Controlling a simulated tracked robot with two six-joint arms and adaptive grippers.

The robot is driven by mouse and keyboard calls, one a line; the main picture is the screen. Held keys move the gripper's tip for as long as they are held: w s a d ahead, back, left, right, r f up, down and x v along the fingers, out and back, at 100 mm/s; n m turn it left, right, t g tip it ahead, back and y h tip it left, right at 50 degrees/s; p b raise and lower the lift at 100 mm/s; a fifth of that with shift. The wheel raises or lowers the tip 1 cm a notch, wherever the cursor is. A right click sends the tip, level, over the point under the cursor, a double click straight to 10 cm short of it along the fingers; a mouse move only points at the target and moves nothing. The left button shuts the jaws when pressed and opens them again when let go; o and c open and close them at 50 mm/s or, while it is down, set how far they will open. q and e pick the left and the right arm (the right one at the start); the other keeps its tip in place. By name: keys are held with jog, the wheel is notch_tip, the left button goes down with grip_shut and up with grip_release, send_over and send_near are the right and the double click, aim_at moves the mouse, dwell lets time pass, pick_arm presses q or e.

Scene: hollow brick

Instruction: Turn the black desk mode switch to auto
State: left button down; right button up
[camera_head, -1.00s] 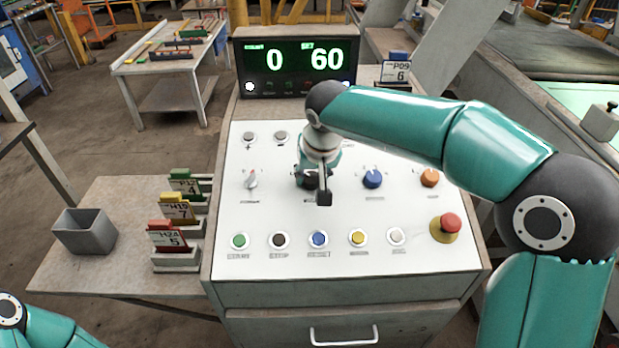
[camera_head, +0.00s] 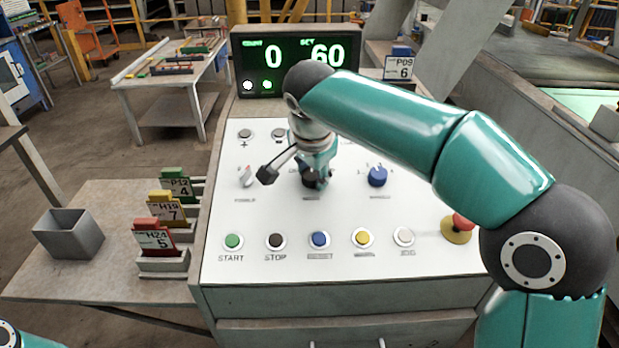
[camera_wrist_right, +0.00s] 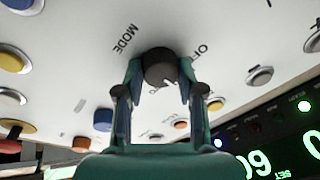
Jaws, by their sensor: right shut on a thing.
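The black mode switch (camera_head: 310,183) is on the white panel of the desk, between a grey-and-red knob and a blue knob. In the right wrist view the round black knob (camera_wrist_right: 160,67) sits between my fingers, beside the letters MODE and a partly hidden label starting OF. A pale pointer mark shows on its rim, but I cannot tell which label it points at. My right gripper (camera_head: 314,176) comes down from above and is shut on the knob, with one finger on each side. Of my left arm only a piece shows at the bottom left corner; its gripper is outside the view.
The grey-and-red knob (camera_head: 247,178) and blue knob (camera_head: 377,176) flank the switch. A row of buttons, including green START (camera_head: 232,241), lies in front. A red emergency button (camera_head: 460,227) is at right. The display (camera_head: 297,62) stands behind, reading 0 and 60.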

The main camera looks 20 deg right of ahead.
jog(key=m, duration=0.2)
jog(key=m+b, duration=0.1)
jog(key=m, duration=0.1)
jog(key=shift+a+m+g, duration=0.2)
jog(key=shift+m+g, duration=0.1)
jog(key=shift+r+m+h, duration=0.1)
jog(key=shift+m+h, duration=0.3)
jog(key=shift+m, duration=1.5)
jog(key=o, duration=1.1)
jog(key=shift+w, duration=0.1)
jog(key=shift+o, duration=0.2)
jog(key=v, duration=1.1)
jog(key=shift+r, duration=0.4)
jog(key=shift+a, duration=0.15)
